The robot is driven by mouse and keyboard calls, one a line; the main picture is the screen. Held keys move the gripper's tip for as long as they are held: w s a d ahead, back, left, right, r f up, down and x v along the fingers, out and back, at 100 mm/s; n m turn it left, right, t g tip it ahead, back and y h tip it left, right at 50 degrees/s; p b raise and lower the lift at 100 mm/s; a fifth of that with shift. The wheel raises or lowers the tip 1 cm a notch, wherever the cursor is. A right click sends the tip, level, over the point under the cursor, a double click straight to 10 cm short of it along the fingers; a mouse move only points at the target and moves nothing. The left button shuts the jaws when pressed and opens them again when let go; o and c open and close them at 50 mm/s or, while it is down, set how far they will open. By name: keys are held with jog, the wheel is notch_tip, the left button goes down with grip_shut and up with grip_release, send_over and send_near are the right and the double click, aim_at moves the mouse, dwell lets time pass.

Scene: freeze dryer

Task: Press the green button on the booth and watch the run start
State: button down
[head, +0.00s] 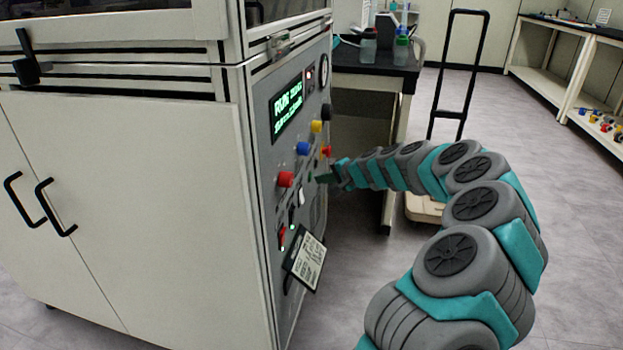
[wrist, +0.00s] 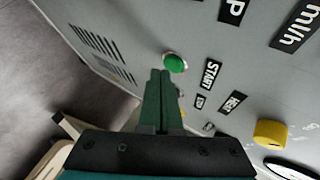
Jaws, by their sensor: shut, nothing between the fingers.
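The green button (wrist: 175,63) shows in the wrist view on the grey front panel of the booth, beside a black START label (wrist: 211,74). My gripper (wrist: 159,76) is shut and empty, its fingertips just short of the green button in the picture; I cannot tell whether they touch it. In the head view my gripper (head: 325,179) reaches in from the right to the booth's panel (head: 262,160). The green button cannot be made out there. The display (head: 287,104) on the panel is lit with green text, too small to read surely.
Red (head: 286,179), blue (head: 302,148) and yellow (head: 317,126) knobs stick out of the panel near my gripper. A clipboard-like sheet (head: 307,262) hangs lower down. A black-topped table (head: 375,68) and a trolley (head: 425,207) stand behind my arm. Floor at right is open.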

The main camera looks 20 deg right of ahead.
jog(key=shift+s+d, duration=0.2)
jog(key=shift+d, duration=0.05)
jog(key=shift+d, duration=0.1)
jog(key=s+d, duration=0.1)
jog(key=d, duration=0.1)
jog(key=s+d+b, duration=0.1)
jog(key=d, duration=0.1)
jog(key=shift+s, duration=0.4)
dwell(0.8)
